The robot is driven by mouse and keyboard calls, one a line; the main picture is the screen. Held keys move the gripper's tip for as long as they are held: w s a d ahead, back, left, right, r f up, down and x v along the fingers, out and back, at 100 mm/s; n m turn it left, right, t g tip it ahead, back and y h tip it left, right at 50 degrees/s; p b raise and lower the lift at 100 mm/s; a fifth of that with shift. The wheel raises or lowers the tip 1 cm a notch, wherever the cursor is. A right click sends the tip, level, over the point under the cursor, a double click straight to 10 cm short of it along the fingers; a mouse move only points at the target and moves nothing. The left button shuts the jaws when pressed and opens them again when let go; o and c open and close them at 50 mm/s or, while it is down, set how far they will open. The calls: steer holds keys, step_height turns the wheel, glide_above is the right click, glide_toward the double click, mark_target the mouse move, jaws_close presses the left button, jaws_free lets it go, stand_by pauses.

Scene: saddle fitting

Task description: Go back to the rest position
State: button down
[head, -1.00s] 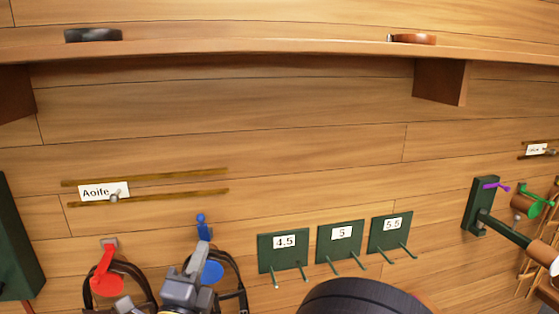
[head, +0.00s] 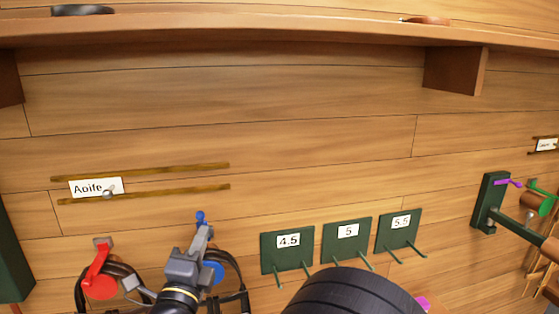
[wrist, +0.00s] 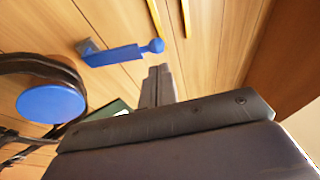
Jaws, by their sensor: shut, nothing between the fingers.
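My gripper (head: 203,237) is in the lower left of the head view, in front of the blue bridle hook. It also shows in the wrist view (wrist: 157,72), where its fingers are together with nothing between them. The blue hook (wrist: 125,53) is just beyond and left of the fingers in the wrist view, apart from them as far as I can see. A dark strap hangs over its round blue disc (wrist: 50,103). In the head view my gripper partly covers this blue hook (head: 201,218).
A red hook (head: 100,280) with a dark strap is to the left. Green plates marked 4.5 (head: 275,259), 5 (head: 333,247) and 5.5 (head: 386,241) carry pegs to the right. The name card (head: 82,187) sits between rails. A shelf (head: 250,30) runs above; the wall between is bare.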

steer(key=s+d+f+m+b, duration=0.1)
steer(key=s+f+b, duration=0.3)
steer(key=s, duration=0.8)
steer(key=shift+s+d+f+m+h, duration=0.25)
steer(key=shift+f+m+h, duration=0.15)
steer(key=shift+f+m, duration=0.2)
steer(key=shift+w, duration=0.1)
